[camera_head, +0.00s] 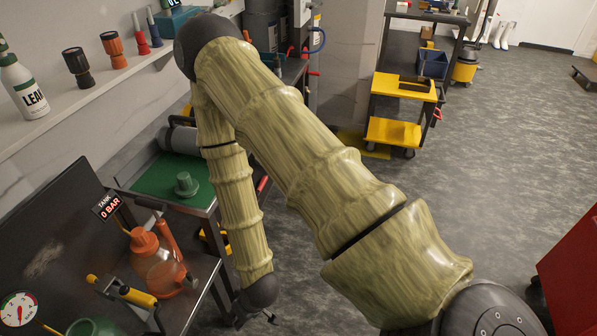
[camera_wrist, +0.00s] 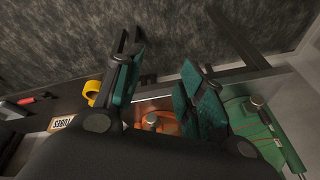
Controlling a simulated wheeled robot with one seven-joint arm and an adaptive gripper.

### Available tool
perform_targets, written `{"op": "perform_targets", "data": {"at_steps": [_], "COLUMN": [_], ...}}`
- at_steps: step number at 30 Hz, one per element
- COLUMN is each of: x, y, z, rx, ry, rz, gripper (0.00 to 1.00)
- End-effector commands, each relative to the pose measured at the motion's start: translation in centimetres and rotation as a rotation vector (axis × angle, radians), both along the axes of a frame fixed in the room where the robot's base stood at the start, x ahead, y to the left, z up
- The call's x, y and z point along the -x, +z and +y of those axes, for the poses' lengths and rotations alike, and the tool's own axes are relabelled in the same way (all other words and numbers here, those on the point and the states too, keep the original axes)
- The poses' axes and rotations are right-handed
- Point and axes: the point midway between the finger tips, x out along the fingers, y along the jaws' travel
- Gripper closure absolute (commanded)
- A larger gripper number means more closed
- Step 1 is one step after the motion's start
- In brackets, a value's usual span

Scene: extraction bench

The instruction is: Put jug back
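A yellow-and-black tool (camera_head: 127,291) and a green vessel (camera_head: 93,328) are near the jug. A green-topped surface (camera_head: 150,184) lies behind. A shelf (camera_head: 75,100) with a bottle (camera_head: 24,88) runs along the wall. Yellow trolley (camera_head: 392,132) and red cabinet (camera_head: 572,268) flank open floor.

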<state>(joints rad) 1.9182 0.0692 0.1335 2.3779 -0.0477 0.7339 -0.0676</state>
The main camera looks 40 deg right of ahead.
Motion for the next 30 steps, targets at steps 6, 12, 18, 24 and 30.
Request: {"op": "perform_targets", "data": {"at_steps": [6, 12, 18, 24, 30], "x": [10.8, 14.6, 14.8, 14.8, 14.8], "y": [-3.9, -4.6, -4.7, -4.7, -4.7], "z": [-5.9, -8.1, -8.2, -8.2, -8.2], "rx": [0.107, 0.148, 0.150, 0.151, 0.150], "ry": [-0.075, -0.103, -0.106, -0.105, -0.105], "rz": [0.215, 0.288, 0.292, 0.291, 0.291], "gripper": [0.61, 0.61, 0.61, 0.61, 0.61]}}
